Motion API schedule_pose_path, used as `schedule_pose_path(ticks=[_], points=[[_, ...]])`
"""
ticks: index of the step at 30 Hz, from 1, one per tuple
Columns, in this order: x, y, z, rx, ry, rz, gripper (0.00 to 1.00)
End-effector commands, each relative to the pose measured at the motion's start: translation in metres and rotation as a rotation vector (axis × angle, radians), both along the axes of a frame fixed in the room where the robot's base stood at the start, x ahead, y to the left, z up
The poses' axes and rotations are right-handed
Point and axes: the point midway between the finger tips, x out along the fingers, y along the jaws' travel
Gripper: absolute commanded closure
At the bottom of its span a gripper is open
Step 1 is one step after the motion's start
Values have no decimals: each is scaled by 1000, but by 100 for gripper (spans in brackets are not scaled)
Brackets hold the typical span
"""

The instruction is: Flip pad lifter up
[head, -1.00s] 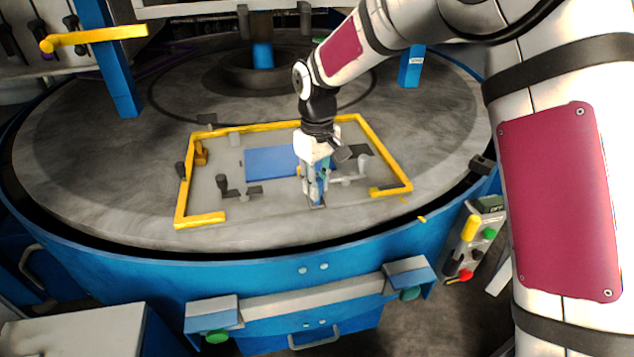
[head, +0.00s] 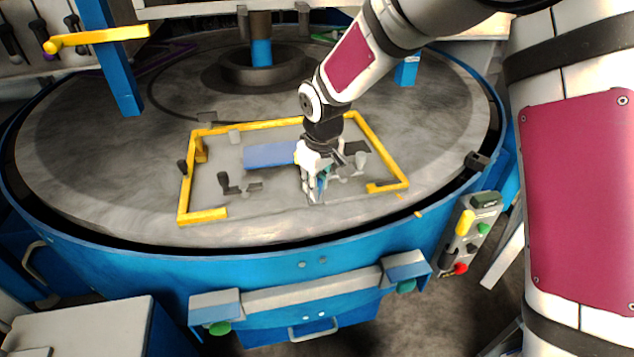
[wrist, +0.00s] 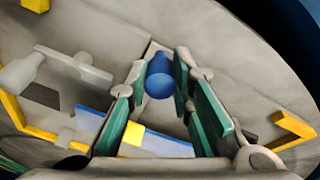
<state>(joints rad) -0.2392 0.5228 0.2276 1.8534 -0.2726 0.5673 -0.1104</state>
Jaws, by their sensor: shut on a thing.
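A flat blue pad (head: 270,155) lies inside the yellow frame on the round grey table; its right end is hidden behind my gripper. It looks tilted, with a darker face towards the head camera. My gripper (head: 316,194) is at the pad's front right, pointing down. In the wrist view, a blue rounded knob (wrist: 160,76) sits between the green-padded fingertips, and my gripper is shut on it. The knob seems to be the pad lifter's handle; its link to the pad is hidden.
The yellow frame (head: 203,215) surrounds the pad. A dark lever (head: 225,184) stands left of my gripper and a grey clamp (head: 360,160) close on its right. A control box (head: 470,235) hangs at the table's right. The table's left part is clear.

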Motion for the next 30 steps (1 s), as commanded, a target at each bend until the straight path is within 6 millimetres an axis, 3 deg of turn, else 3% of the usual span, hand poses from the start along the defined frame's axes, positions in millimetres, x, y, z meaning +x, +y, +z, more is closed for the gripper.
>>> schedule_pose_path(ticks=[2,3,6,17,20,30], points=[[-1,1,0,0,1,1,100],[-1,1,0,1,2,1,75],[-1,1,0,1,2,1,59],[-1,0,5,0,0,0,59],[-3,0,16,1,-1,0,59],[-18,-4,82,1,-1,0,59]])
